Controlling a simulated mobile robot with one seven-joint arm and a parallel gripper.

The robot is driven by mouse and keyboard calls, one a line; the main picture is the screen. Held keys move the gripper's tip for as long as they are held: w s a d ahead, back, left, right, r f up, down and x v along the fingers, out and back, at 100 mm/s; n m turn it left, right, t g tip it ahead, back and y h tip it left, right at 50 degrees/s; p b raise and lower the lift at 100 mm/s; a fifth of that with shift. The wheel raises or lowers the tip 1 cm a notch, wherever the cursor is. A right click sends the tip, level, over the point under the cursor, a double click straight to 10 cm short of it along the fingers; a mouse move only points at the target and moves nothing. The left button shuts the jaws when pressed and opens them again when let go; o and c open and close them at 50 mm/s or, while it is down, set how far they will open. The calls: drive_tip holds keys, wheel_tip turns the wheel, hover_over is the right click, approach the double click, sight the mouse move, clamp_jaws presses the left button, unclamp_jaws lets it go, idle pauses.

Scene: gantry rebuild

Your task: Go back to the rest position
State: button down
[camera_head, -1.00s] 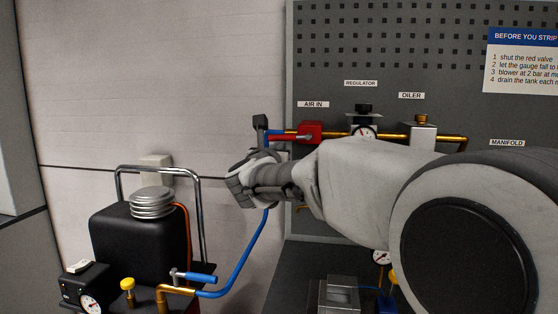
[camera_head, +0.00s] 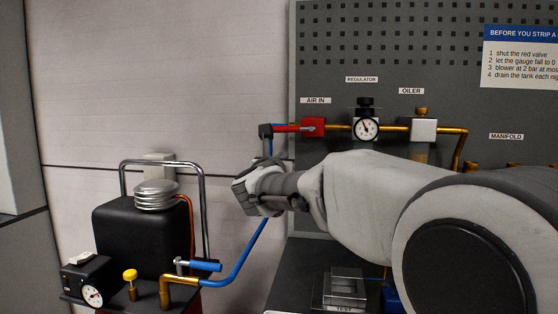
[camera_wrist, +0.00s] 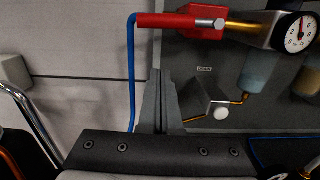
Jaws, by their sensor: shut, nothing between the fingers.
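My gripper (camera_head: 243,194) shows in the head view in front of the pale wall, left of the pegboard panel. In the wrist view its two fingers (camera_wrist: 158,85) are together with nothing between them, pointing at the area below the red valve. The red valve (camera_head: 312,127) is at AIR IN on the panel, with its red handle lying level along the pipe; it also shows at the top of the wrist view (camera_wrist: 195,22). The gripper appears apart from the valve. My arm hides part of the panel's lower half.
A black compressor (camera_head: 135,235) with a chrome handle stands at lower left. A blue hose (camera_head: 246,252) rises from it behind my gripper to the air inlet. The regulator gauge (camera_head: 365,129) and oiler (camera_head: 423,130) sit on the panel. A metal test block (camera_head: 346,286) is on the bench below.

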drive_tip(key=s+a+f+n+g+y, duration=0.15)
drive_tip(key=s+n+y, duration=0.45)
drive_tip(key=s+n, duration=0.95)
drive_tip(key=s+d+f+n+g+h, duration=0.1)
drive_tip(key=s+d+f+n+g, duration=0.45)
drive_tip(key=s+f+n, duration=0.5)
drive_tip(key=s+d+f+n+g+h, duration=0.1)
drive_tip(key=s+d+f+n+g, duration=0.5)
drive_tip(key=s+f+n, duration=0.5)
wheel_tip(320, 180, up, 19)
drive_tip(key=s+d+n+p, duration=0.1)
drive_tip(key=s+d+p, duration=0.1)
drive_tip(key=p, duration=1.7)
drive_tip(key=shift+s+d+r+n+p, duration=0.15)
drive_tip(key=shift+s+d+n+p, duration=0.15)
drive_tip(key=shift+s+d, duration=0.1)
